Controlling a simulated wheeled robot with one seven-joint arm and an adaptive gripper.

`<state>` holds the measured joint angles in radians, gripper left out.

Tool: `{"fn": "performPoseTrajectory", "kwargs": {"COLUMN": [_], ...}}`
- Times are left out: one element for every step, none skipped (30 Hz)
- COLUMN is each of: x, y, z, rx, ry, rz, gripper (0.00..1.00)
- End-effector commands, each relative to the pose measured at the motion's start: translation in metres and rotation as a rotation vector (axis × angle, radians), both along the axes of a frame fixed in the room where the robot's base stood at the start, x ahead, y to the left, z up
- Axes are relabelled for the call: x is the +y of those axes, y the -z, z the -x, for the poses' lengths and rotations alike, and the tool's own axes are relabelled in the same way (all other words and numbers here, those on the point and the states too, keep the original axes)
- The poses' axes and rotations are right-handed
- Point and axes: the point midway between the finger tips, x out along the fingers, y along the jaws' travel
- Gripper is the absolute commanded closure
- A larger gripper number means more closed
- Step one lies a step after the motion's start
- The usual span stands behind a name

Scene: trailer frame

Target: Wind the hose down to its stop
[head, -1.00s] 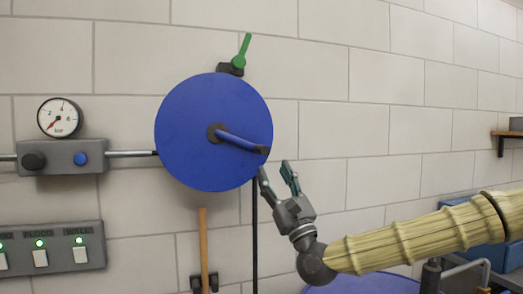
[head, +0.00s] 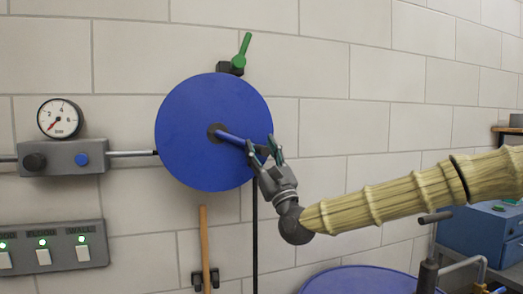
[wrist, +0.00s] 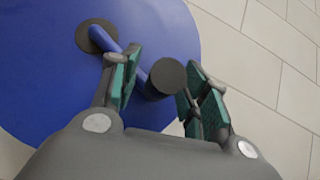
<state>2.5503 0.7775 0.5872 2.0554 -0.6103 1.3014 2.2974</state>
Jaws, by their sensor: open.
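The blue hose reel disc (head: 205,100) is mounted on the tiled wall. Its blue crank arm (head: 233,138) runs from the dark hub (head: 217,133) down to the right, and ends in a dark round knob, which shows in the wrist view (wrist: 167,77). My gripper (head: 266,145) is open at the crank's outer end. In the wrist view its green-padded fingers (wrist: 158,85) stand on either side of the knob, with a gap visible on the right. The dark hose (head: 255,230) hangs straight down below the reel; its lower end is out of view.
A green-handled valve (head: 239,60) sits above the reel. A pressure gauge (head: 60,118) and a switch panel (head: 50,248) are at left. A wooden handle (head: 205,240) hangs below the reel. A blue round top (head: 360,281) and blue box (head: 485,232) stand at lower right.

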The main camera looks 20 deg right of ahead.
Motion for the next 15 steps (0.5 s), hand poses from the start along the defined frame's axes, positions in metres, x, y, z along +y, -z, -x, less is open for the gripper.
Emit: {"fn": "performPoseTrajectory", "kwargs": {"x": [0.0,0.0,0.0,0.0,0.0,0.0,-0.0001,-0.0001,-0.0002,-0.0003,-0.0003,-0.0003,-0.0003,-0.0004,-0.0005], "y": [0.0001,0.0001,0.0001,0.0001,0.0001,0.0001,0.0,0.0,-0.0001,-0.0002,-0.0003,-0.0004,-0.0005,-0.0007,-0.0007], "z": [0.0001,0.0001,0.0001,0.0001,0.0001,0.0001,0.0001,0.0001,0.0001,0.0001,0.0001,0.0001,0.0001,0.0001,0.0001], "rx": [0.0,0.0,0.0,0.0,0.0,0.0,0.0,0.0,0.0,0.0,0.0,-0.001,-0.001,-0.001,-0.001], "ry": [0.0,0.0,0.0,0.0,0.0,0.0,0.0,0.0,0.0,0.0,0.001,0.001,0.001,0.001,0.001], "rz": [0.0,0.0,0.0,0.0,0.0,0.0,0.0,0.0,0.0,0.0,-0.001,0.0,0.0,0.0,0.0], "gripper": [0.57,0.62,0.7,0.75,0.8,0.88,0.93,0.99,1.0,1.0,1.0,1.0,1.0,1.0,1.0]}}
